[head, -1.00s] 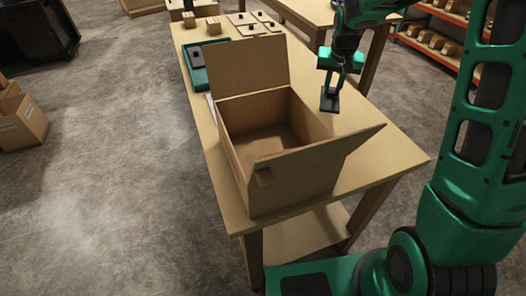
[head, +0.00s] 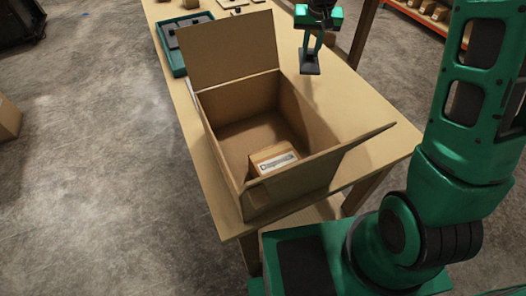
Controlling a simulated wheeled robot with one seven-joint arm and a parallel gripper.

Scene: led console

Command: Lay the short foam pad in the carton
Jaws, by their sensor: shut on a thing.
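The open carton (head: 212,112) stands on the table with its flaps up and spread. The pad hangs outside the carton. I cannot tell its exact height above the table.
A teal tray (head: 175,67) with dark pads stands at the back left of the table (head: 365,105). Small boxes and flat pieces lie at the far end. The carton's near right flap (head: 350,145) sticks outward. Table right of the carton is clear.

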